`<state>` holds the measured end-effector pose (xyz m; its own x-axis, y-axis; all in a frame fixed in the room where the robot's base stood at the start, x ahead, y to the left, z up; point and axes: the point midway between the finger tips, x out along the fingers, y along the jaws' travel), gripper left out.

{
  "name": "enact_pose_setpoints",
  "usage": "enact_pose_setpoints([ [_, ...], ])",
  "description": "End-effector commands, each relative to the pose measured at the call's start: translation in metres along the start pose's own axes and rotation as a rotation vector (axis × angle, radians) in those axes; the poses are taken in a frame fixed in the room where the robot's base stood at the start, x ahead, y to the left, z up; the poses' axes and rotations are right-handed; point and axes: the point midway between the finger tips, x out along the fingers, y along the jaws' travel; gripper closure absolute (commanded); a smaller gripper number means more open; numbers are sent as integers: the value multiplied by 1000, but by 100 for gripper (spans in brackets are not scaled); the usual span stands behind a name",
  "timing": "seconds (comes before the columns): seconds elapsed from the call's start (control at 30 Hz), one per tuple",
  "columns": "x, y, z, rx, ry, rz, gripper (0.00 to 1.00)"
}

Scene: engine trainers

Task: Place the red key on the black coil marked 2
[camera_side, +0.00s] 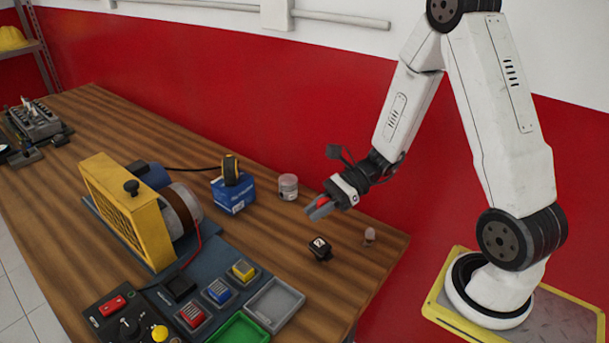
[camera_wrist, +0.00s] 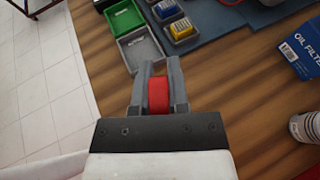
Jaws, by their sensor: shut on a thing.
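My gripper (camera_side: 316,212) is shut on the red key (camera_side: 323,201) and holds it above the wooden table. In the wrist view the red key (camera_wrist: 158,96) sits between the two grey fingers (camera_wrist: 159,72). The small black coil (camera_side: 319,248) stands on the table below my gripper, apart from it, with a white mark on top that looks like a 2. The coil does not show in the wrist view.
Left of the coil are a grey tray (camera_side: 274,304), a green tray (camera_side: 240,330), and holders with yellow (camera_side: 243,269), blue (camera_side: 219,291) and red (camera_side: 192,314) blocks. A blue box (camera_side: 233,193), a jar (camera_side: 288,187) and a small pinkish object (camera_side: 370,235) stand nearby.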

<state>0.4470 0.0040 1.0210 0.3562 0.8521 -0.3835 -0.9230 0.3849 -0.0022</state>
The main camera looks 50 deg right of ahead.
Motion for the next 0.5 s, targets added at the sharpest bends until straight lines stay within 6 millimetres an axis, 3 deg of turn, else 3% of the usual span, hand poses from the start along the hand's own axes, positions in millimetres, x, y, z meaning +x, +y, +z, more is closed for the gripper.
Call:
enact_pose_setpoints([
  [0.5,16,0,-37,0,0,2,100],
])
